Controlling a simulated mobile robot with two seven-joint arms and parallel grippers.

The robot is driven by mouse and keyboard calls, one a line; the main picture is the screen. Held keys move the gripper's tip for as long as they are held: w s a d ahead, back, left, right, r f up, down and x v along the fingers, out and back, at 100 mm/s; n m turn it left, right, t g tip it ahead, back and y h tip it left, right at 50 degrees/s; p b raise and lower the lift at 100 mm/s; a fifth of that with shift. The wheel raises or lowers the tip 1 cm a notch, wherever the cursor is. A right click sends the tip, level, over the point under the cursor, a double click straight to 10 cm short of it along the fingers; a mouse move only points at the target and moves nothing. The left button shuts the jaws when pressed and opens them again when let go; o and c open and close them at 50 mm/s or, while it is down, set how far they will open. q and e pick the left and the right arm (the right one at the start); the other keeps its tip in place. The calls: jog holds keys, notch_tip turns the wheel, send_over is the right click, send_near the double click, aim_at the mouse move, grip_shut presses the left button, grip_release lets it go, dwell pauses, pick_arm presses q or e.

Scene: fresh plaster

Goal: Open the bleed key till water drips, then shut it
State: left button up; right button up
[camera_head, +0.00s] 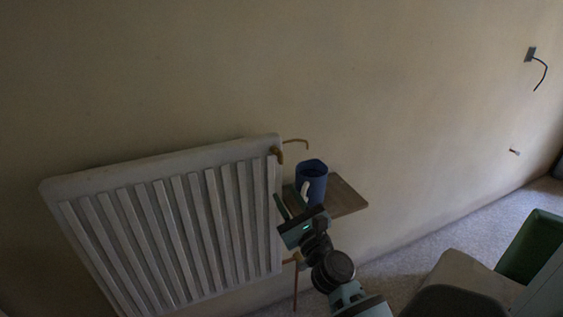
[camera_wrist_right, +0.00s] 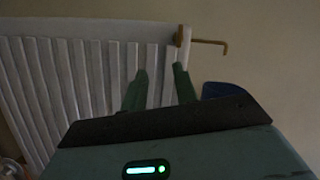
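A white ribbed radiator (camera_head: 165,228) is on the wall in the left half of the head view. A brass bleed key (camera_head: 296,142) sticks out to the right from its top right corner, at a brass fitting (camera_head: 277,155). The key (camera_wrist_right: 208,41) also shows in the right wrist view, beyond the fingertips. My right gripper (camera_head: 291,190) is below the key in the head view, beside the radiator's right end. Its green fingers (camera_wrist_right: 160,70) are apart with nothing between them and do not touch the key. I see no water drops. My left gripper is out of view.
A blue mug (camera_head: 312,180) stands on a small wooden shelf (camera_head: 346,197) just right of my right gripper. A copper pipe (camera_head: 295,285) runs below. A green container (camera_head: 533,247) is at the far right. The wall above is clear.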

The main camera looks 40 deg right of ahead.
aim_at(282, 159)
jog(key=d+r+m, duration=0.1)
jog(key=w+d+r+m+h, duration=0.1)
jog(key=m, duration=0.1)
jog(key=r+m+h, duration=0.1)
jog(key=shift+w+d+r+m+t+b, duration=0.1)
jog(key=shift+w+d+m+t+b, duration=0.2)
jog(key=shift+w+d+m, duration=0.1)
jog(key=shift+p+x, duration=0.45)
jog(key=shift+x, duration=3.45)
grip_shut()
